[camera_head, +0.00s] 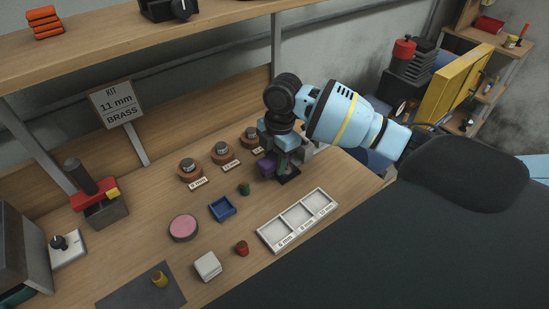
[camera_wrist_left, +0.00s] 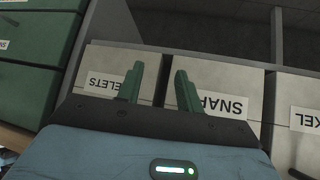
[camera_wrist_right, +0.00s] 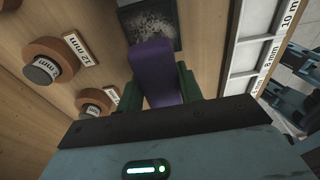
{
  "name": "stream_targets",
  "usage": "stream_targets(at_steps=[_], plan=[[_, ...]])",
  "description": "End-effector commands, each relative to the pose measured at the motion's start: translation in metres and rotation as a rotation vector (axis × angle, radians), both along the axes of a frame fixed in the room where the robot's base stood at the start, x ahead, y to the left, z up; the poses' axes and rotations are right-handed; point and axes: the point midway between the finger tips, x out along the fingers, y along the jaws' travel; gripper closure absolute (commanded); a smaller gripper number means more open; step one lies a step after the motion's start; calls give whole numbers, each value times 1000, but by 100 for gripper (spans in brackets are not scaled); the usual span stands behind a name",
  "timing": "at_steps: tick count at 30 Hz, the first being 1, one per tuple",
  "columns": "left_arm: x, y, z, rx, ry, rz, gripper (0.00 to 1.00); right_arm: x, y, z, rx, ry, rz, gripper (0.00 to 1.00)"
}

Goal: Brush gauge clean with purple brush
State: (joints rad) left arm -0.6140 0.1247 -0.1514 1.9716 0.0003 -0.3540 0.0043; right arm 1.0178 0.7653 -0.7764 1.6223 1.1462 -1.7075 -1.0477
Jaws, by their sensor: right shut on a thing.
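The purple brush (camera_wrist_right: 155,75) is between the fingers of my right gripper (camera_wrist_right: 158,95), which is shut on it. In the head view the right gripper (camera_head: 283,162) is low over the back right of the bench, and a bit of purple (camera_head: 266,167) shows at it. A dark square plate (camera_head: 290,174) lies below; in the right wrist view its face is speckled grey, at the brush's far end. Whether they touch is unclear. I cannot tell whether this plate is the gauge. My left gripper (camera_wrist_left: 158,85) is open and empty, before labelled drawers.
Brown round stands with grey plugs (camera_head: 190,172) are left of the right gripper. A white three-part tray (camera_head: 298,221), blue tray (camera_head: 222,208), pink disc (camera_head: 184,228), white block (camera_head: 208,266) and small green and red pieces are on the bench. A shelf (camera_head: 120,40) overhangs the back.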

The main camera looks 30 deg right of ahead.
Motion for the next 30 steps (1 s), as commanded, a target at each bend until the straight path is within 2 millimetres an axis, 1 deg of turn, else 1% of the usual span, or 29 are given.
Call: stream_targets(at_steps=[30], plan=[[-4,-3,-5,-8,13,10,64,0,0,-18,0,0,0,82]])
